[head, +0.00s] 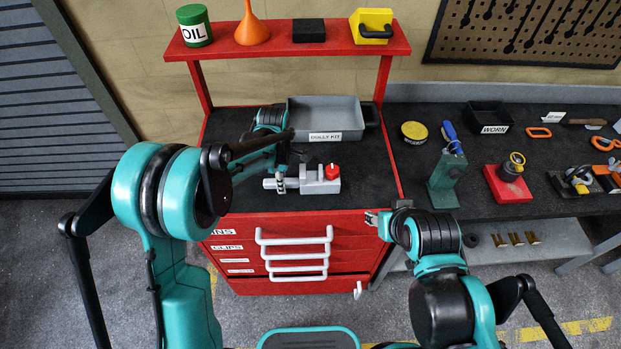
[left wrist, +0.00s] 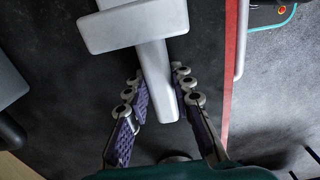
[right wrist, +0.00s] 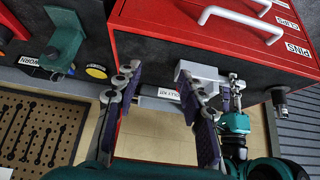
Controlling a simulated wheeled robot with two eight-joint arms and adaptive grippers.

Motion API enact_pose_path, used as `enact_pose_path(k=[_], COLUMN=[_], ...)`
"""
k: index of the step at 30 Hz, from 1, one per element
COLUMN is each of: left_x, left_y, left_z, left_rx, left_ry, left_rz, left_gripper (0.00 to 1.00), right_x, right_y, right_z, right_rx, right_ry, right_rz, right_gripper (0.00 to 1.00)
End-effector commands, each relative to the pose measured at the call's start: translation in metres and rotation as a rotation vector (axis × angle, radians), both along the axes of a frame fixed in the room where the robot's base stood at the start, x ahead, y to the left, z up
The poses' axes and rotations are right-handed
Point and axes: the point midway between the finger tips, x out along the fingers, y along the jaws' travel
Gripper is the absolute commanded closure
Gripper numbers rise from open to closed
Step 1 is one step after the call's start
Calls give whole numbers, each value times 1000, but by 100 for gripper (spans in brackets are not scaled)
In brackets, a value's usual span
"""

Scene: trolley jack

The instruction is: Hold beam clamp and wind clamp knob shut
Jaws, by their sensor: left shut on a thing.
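The beam clamp (head: 315,184) is a grey block with a bar at its left end, lying on the trolley's black top. Its red clamp knob (head: 333,171) is at the right end. My left gripper (head: 281,184) is shut on the grey bar; the left wrist view shows the bar (left wrist: 158,85) between its fingers. The knob does not show there. My right gripper (head: 372,217) is by the trolley's front right edge, apart from the knob. In the right wrist view its fingers (right wrist: 160,85) stand apart with nothing held, and the grey clamp (right wrist: 197,72) shows beyond them.
A grey tray labelled DOLLY KIT (head: 325,116) stands behind the clamp. The red upper shelf (head: 270,50) holds an oil can, funnel and other items. A dark bench (head: 470,180) with tools and fixtures stands at the right. White drawer handles (head: 295,257) stick out in front.

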Motion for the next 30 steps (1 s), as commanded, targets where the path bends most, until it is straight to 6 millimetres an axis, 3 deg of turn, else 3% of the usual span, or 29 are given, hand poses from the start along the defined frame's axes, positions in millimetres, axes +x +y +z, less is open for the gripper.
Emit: enact_pose_path(k=[13, 15, 19, 23, 30], left_x=[0, 0, 0, 0, 0], left_y=[0, 0, 0, 0, 0], left_z=[0, 0, 0, 0, 0], left_rx=[0, 0, 0, 0, 0], left_ry=[0, 0, 1, 1, 1], left_rz=[0, 0, 0, 0, 0], left_gripper=[100, 100, 100, 100, 100], right_x=[0, 0, 6, 21, 71], right_y=[0, 0, 2, 7, 25], right_z=[0, 0, 4, 15, 32], right_rx=[0, -1, -24, -91, -268], right_ry=[0, 1, 16, 66, 202], right_rz=[0, 2, 40, 156, 524], right_gripper=[60, 45, 45, 45, 45])
